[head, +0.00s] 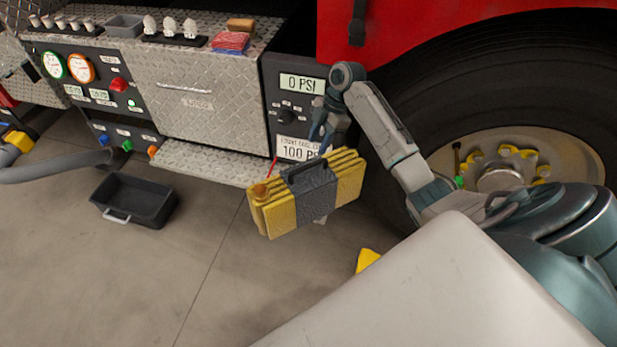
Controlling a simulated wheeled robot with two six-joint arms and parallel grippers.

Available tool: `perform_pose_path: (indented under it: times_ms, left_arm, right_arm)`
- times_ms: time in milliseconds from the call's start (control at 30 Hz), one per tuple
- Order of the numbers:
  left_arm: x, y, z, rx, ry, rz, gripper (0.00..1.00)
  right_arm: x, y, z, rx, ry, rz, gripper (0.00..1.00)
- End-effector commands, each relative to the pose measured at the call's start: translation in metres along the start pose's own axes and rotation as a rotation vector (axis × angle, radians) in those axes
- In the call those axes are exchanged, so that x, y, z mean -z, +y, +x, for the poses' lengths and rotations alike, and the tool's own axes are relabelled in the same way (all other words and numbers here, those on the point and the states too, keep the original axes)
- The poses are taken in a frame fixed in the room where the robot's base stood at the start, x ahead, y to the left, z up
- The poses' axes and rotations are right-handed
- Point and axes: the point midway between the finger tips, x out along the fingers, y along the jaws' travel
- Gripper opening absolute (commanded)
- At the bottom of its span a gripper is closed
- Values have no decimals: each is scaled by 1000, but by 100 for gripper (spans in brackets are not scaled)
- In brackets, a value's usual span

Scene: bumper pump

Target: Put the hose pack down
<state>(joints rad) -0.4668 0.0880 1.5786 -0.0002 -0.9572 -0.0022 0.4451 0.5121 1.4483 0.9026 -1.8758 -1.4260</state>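The hose pack (348,180) is a bundle of yellow folded hose with a dark grey band around its middle and a black handle on top. An orange-brown fitting shows at its left end. It hangs tilted, left end lower, in front of the truck's step and appears clear of the floor. My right gripper (325,141) reaches down behind the pack's top near the handle and appears shut on it. The fingertips are mostly hidden by the pack.
A black open bin (135,201) stands on the floor at left. The diamond-plate step (215,163) and pump panel (300,105) lie behind the pack. The large wheel (497,178) is at right. A yellow block (367,260) lies low near my body. Floor left of centre is clear.

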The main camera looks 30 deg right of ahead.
Motion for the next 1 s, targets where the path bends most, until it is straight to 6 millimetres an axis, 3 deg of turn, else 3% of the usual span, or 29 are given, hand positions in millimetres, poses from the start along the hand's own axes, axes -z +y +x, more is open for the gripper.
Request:
perform_pose_path:
  times_ms: [200, 467, 700, 967, 1000]
  left_arm:
    - [-1, 0, 2, 0, -1, 0, 32]
    - [-5, 0, 6, 0, -2, -1, 32]
    - [-13, -1, 18, 0, -7, -2, 32]
    - [-13, -1, 19, 0, -7, -2, 32]
    - [-13, -1, 19, 0, -7, -2, 32]
  right_arm:
    - [0, -1, 36, 3, 1, 3, 40]
    - [0, -2, 58, 3, -1, 4, 40]
    - [0, -3, 93, 2, 0, 3, 40]
    - [-1, -2, 99, 0, -3, 3, 40]
    - [-1, -2, 98, 0, -3, 3, 32]
